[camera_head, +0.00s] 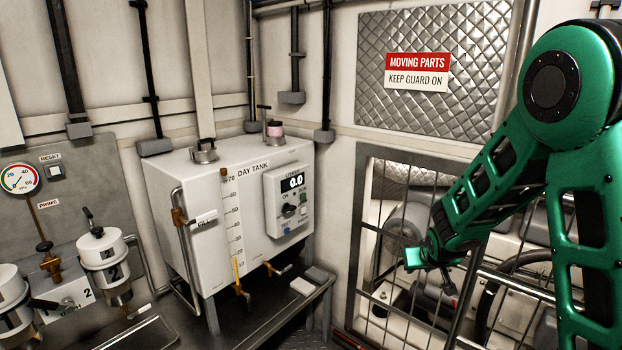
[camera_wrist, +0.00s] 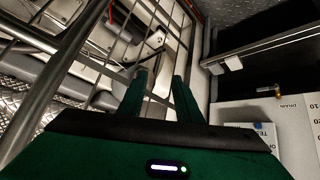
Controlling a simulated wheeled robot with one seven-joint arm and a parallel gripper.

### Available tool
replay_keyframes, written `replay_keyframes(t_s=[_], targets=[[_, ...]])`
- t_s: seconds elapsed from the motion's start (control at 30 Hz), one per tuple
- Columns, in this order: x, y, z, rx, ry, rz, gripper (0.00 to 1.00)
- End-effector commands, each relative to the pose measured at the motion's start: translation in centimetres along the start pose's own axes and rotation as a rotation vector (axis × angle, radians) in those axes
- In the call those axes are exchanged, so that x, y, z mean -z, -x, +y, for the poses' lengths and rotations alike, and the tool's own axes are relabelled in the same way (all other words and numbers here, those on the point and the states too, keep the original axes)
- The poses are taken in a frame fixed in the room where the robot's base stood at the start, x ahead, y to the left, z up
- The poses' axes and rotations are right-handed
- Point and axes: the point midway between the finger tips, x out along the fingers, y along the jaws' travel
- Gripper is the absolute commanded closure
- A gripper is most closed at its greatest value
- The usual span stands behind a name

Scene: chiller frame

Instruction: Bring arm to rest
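My green arm (camera_head: 490,180) comes in from the right in the head view and reaches down to the left. Its end hangs in front of the barred guard, and the fingers are too small there to read clearly. In the wrist view my gripper (camera_wrist: 160,88) shows two dark green fingers standing apart with nothing between them. Bars and machine parts lie beyond the fingertips. I cannot tell the exact gap between the fingers and the bars.
The white day tank (camera_head: 215,195) stands left of my arm on a dark bench. Its control box (camera_head: 288,200) reads 0.0. The barred guard (camera_head: 362,230) is close to my arm's end. A patterned metal panel (camera_head: 400,110) hangs above. Numbered filters (camera_head: 103,250) stand at the left.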

Motion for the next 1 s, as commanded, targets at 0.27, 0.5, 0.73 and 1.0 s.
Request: replay_keyframes(t_s=[0.27,0.5,0.73,1.0], targets=[[-5.8,9.9,9.2,-0.076,-0.158,-0.219,0.69],[-13.0,19.0,13.6,-0.101,-0.295,-0.410,0.69],[-20.3,27.6,14.6,-0.093,-0.425,-0.579,0.69],[-25.6,33.3,13.6,-0.069,-0.513,-0.700,0.69]])
